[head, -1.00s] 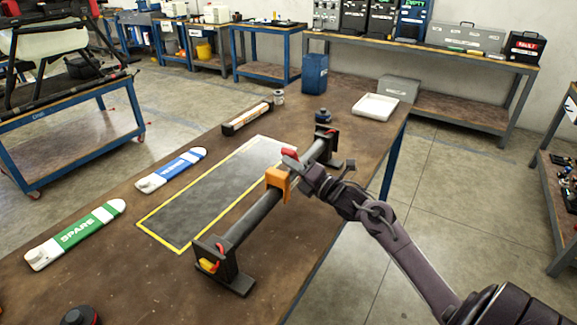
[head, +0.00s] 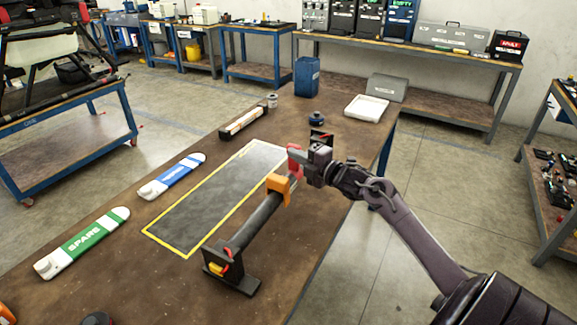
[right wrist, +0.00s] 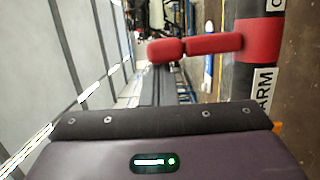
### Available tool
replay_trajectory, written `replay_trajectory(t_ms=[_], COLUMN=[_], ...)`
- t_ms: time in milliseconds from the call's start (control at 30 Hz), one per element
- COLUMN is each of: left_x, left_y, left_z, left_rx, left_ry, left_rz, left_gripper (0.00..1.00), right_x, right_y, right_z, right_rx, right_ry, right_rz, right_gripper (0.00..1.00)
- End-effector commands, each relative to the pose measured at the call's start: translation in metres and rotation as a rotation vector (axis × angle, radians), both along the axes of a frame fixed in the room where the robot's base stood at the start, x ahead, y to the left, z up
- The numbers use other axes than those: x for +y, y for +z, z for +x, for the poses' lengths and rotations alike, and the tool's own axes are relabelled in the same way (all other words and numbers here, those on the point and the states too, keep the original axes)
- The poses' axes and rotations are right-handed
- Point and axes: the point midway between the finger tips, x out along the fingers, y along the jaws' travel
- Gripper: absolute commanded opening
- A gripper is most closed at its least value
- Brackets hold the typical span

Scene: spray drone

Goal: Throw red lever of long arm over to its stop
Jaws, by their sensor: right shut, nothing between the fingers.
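The long arm (head: 255,222) is a dark tube lying across black stands along the table's right side, with an orange clamp (head: 279,186) around it. Its red lever (head: 294,157) is at the far part of the tube, partly hidden by my right gripper (head: 305,162). In the right wrist view, the red lever (right wrist: 213,43) sticks out leftward from a red collar around the tube, beside a label reading ARM. My right gripper is shut and empty, close to the lever's free end; I cannot tell whether they touch. My left gripper is not in view.
A yellow-bordered grey mat (head: 215,198) lies left of the tube. A blue arm (head: 172,177) and a green SPARE arm (head: 82,243) lie farther left. A blue container (head: 307,77) and white tray (head: 366,107) stand at the back. The table's right edge is near.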

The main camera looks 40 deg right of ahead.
Motion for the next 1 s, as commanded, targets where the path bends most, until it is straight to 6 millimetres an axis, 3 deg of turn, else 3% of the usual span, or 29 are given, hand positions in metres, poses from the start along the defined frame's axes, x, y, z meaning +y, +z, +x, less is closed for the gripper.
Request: replay_trajectory(t_ms=[300, 600, 1000], left_x=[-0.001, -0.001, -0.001], left_y=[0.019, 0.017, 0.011], left_z=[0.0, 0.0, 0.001], left_rx=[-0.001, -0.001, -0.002], left_ry=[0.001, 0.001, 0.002], left_rz=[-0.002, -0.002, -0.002], left_gripper=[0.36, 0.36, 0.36], right_x=[-0.026, -0.043, -0.055], right_y=[0.008, 0.004, 0.0], right_z=[0.011, 0.018, 0.023], right_rx=[0.121, 0.215, 0.233], right_ry=[-0.006, -0.005, -0.007], right_rz=[0.27, 0.483, 0.522], right_gripper=[0.0, 0.0, 0.0])
